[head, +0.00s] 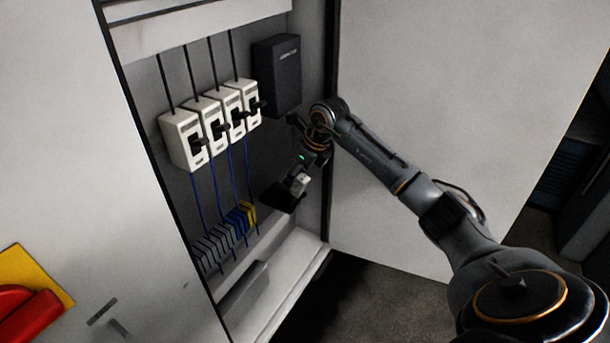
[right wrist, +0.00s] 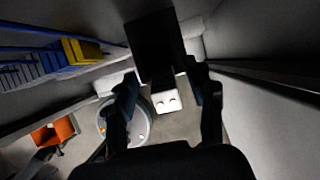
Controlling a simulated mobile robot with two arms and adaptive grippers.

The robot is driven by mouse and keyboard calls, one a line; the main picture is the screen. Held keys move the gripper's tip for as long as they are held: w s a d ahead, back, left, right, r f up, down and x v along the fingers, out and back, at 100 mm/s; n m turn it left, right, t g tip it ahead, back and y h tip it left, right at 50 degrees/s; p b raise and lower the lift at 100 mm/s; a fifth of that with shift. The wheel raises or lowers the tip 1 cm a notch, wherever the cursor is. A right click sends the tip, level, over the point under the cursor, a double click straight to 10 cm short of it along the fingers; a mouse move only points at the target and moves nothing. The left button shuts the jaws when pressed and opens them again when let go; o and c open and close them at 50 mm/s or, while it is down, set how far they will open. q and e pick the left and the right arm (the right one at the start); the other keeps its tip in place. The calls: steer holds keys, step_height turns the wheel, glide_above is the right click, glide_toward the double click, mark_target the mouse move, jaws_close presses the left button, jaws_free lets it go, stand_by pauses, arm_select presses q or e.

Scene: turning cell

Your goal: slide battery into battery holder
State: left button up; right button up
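My right gripper (head: 308,160) reaches into the open cabinet from the right, low beside its right wall. In the right wrist view its two fingers (right wrist: 165,78) stand apart, with visible gaps on both sides of a small white block (right wrist: 167,104) between them. The block, which looks like the battery, has two dark marks on its face; it also shows in the head view (head: 301,184). A black square piece, probably the battery holder (right wrist: 154,45), adjoins the block; it also shows in the head view (head: 280,197). How far the block sits in it is unclear. My left gripper is out of view.
Several white breakers (head: 183,139) and a dark box (head: 277,76) are on the back panel. Blue wires run down to grey, blue and yellow terminal blocks (head: 215,248). The cabinet's right edge and open door (head: 440,80) are close to my right arm.

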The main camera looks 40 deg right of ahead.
mark_target(299, 176)
steer(key=shift+s+a+f, duration=0.2)
steer(key=shift+a+f, duration=0.2)
steer(key=shift+f, duration=0.4)
steer(key=r, duration=0.4)
steer(key=d+r, duration=0.1)
steer(key=r, duration=0.1)
steer(key=shift+s+r, duration=0.25)
steer(key=shift+r, duration=0.15)
steer(key=s+v, duration=0.1)
steer(key=v, duration=0.5)
steer(key=shift+s+d, duration=0.2)
steer(key=shift+d, duration=0.2)
steer(key=shift+a+r, duration=0.1)
steer(key=shift+a, duration=0.05)
steer(key=shift+s, duration=0.1)
